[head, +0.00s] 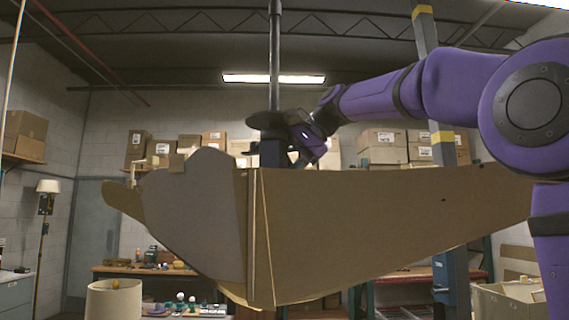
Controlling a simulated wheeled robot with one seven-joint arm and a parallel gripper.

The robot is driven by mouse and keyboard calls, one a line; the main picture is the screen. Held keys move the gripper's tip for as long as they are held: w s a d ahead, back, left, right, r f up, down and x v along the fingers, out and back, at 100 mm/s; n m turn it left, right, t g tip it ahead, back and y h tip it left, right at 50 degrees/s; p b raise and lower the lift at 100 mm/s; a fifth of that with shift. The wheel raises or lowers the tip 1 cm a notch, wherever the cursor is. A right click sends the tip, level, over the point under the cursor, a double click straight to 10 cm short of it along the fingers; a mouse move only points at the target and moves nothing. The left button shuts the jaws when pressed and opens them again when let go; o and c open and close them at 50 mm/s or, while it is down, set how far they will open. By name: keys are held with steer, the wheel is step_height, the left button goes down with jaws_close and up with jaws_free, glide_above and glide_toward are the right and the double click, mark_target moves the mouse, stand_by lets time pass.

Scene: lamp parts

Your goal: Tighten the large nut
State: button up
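A dark vertical pole (274,60) rises through the middle of the head view, with a wide dark disc (262,119) around its lower part. A dark block (272,152) shows just below the disc. I cannot pick out the large nut for certain. My gripper (292,153), at the end of my purple arm, is just right of the block and below the disc's right edge. Its fingers are small, dark and partly hidden, so I cannot tell whether they touch anything or are open or shut.
A large brown cardboard-like shape (370,225) fills the foreground and hides what lies below the gripper. A workbench (118,269) with small items stands behind at the left. A cream cylindrical shade (113,302) is at the lower left. A floor lamp (47,187) stands at the far left.

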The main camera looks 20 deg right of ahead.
steer(key=t+y, duration=0.2)
steer(key=shift+f+y, duration=0.15)
steer(key=shift+y, duration=0.25)
steer(key=o, duration=0.9)
steer(key=shift+s+d, duration=0.1)
steer(key=shift+d, duration=0.05)
steer(key=v, duration=1)
steer(key=shift+s+d, duration=0.2)
steer(key=shift+s, duration=0.15)
